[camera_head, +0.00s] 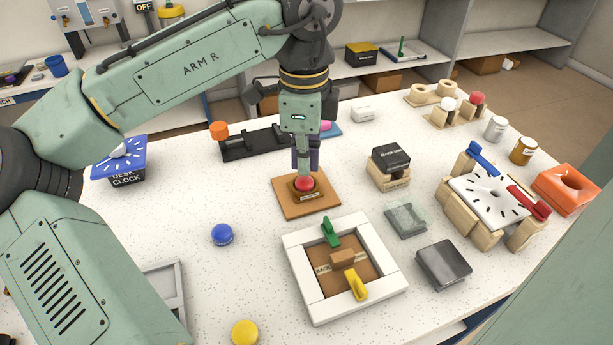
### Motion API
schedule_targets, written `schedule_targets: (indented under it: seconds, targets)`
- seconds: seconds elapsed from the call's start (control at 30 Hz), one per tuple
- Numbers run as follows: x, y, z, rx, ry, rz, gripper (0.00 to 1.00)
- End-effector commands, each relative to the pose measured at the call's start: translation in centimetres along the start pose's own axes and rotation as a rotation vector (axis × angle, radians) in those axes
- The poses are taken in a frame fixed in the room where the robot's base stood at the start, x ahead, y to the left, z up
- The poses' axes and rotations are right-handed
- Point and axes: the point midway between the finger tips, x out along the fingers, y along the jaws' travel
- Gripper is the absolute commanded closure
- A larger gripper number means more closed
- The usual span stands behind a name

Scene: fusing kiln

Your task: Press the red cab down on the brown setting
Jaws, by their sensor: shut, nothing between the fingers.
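The red cab (305,184) is a small round dome. It sits at the brown setting (298,190), a low dark brown block on an orange-brown square board (290,209) near the middle of the table. My gripper (305,171) is shut and points straight down, directly above the red cab. Its fingertips are at the top of the cab and look to be touching it or very close; I cannot tell which. The fingers hide part of the cab's far side. Whether the cab is fully seated in the setting cannot be seen.
In front stands a white frame (297,266) with green and yellow clamps. A black block on a wooden stand (388,182) is to the right, a blue puck (222,234) to the left. A black rail with an orange knob (245,147) lies behind.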

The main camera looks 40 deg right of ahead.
Motion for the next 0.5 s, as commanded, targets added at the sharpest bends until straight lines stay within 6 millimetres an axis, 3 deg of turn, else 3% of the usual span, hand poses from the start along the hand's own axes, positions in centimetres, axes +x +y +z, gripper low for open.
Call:
schedule_targets:
  seconds: [0.5]
  targets:
    - [-3.2,0.0,0.0,-0.001,0.000,-0.001,1.00]
